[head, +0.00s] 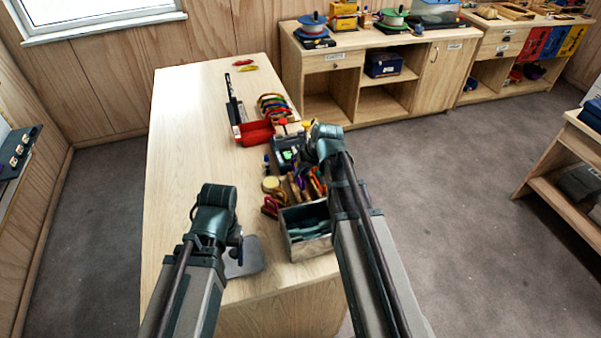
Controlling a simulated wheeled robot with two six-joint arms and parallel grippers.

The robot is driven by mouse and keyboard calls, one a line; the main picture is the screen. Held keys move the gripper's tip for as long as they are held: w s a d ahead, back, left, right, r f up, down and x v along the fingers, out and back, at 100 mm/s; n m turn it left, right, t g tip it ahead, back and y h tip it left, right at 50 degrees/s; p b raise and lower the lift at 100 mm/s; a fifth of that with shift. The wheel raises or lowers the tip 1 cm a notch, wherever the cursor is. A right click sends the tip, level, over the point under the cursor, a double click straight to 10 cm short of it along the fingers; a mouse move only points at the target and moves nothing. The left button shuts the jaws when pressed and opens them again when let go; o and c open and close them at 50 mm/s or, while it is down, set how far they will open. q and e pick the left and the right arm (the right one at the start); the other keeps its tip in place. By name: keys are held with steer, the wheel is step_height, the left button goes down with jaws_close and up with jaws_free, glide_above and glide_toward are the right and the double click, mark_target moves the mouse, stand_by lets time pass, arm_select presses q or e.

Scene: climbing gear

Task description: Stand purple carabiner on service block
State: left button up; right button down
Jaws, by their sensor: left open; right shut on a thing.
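My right gripper (308,128) is over the far middle of the wooden table, beside a dark grey block-like fixture (281,147) with green and white parts on it. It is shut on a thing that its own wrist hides. My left gripper (237,243) is open, mostly hidden by its wrist, low over a flat grey plate (250,262) near the table's front edge. I cannot make out the purple carabiner. I cannot tell for certain which piece is the service block.
A red tray (254,136) and a rack of coloured loops (272,104) stand further back on the table (185,135). An open grey bin (306,247) and a cluster of small tools (300,186) lie between my arms. The table's left side is clear.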

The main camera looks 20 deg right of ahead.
mark_target(300, 184)
arm_select(q)
steer(key=shift+f, duration=0.1)
stand_by(0.3)
steer(key=shift+f+b, duration=0.6)
steer(key=shift+b, duration=0.15)
arm_select(e)
steer(key=shift+f, duration=0.7)
arm_select(q)
steer(key=shift+f, duration=0.1)
arm_select(e)
steer(key=shift+f, duration=0.1)
arm_select(q)
steer(key=shift+f+b, duration=1.1)
steer(key=shift+b, duration=0.1)
arm_select(e)
steer(key=shift+f, duration=1.1)
arm_select(q)
steer(key=shift+f+b, duration=0.6)
steer(key=shift+f, duration=0.05)
arm_select(e)
steer(key=shift+f, duration=0.6)
steer(key=c, duration=0.8)
jaws_free()
steer(key=shift+c, duration=0.2)
arm_select(q)
steer(key=shift+r, duration=0.15)
arm_select(e)
steer(key=shift+r, duration=0.1)
